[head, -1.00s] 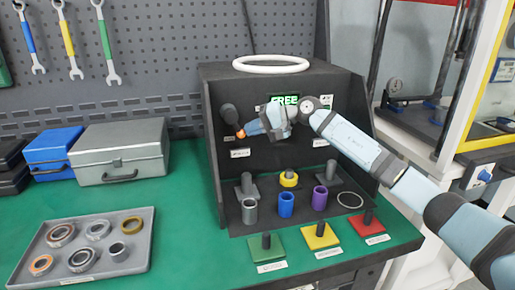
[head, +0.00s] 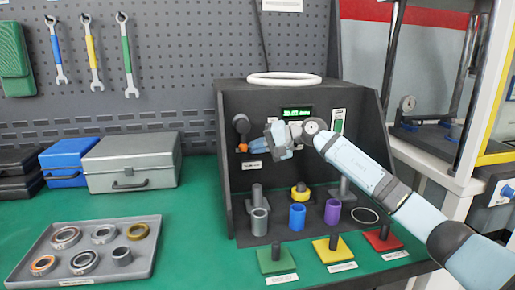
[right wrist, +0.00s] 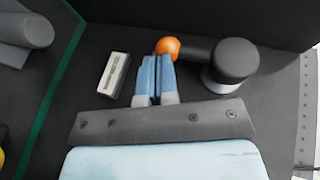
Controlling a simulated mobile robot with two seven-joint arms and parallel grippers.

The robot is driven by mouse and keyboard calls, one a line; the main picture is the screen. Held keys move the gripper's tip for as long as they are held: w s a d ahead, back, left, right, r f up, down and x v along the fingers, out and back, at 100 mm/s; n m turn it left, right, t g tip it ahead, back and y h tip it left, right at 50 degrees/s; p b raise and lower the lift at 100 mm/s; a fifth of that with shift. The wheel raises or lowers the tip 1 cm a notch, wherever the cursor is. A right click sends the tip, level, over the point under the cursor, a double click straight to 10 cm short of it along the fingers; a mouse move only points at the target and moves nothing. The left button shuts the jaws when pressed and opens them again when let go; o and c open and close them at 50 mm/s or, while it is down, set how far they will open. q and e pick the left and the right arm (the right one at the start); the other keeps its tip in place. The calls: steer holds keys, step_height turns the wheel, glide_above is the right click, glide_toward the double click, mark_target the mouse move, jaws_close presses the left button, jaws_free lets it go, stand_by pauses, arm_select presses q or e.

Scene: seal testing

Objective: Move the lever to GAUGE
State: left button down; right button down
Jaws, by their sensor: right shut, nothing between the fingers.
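The lever is a black round hub (head: 240,122) with a short arm ending in an orange ball (head: 242,148), on the left of the dark test stand's back panel. In the head view the arm points nearly straight down. A small label (head: 254,165) sits below it; its text is too small to read. My right gripper (head: 254,147) is shut and empty, its tips right beside the ball. In the right wrist view the shut blue fingers (right wrist: 157,62) reach the orange ball (right wrist: 168,47), seeming to touch it. My left gripper is not in view.
The stand's green display (head: 297,111) shows digits. A white ring (head: 284,79) lies on top. Posts, coloured sleeves and a yellow ring stand inside the stand, below my arm. Green, yellow and red plates (head: 335,248) lie in front. A ring tray (head: 150,240) is at left.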

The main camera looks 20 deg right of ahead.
stand_by(0.3)
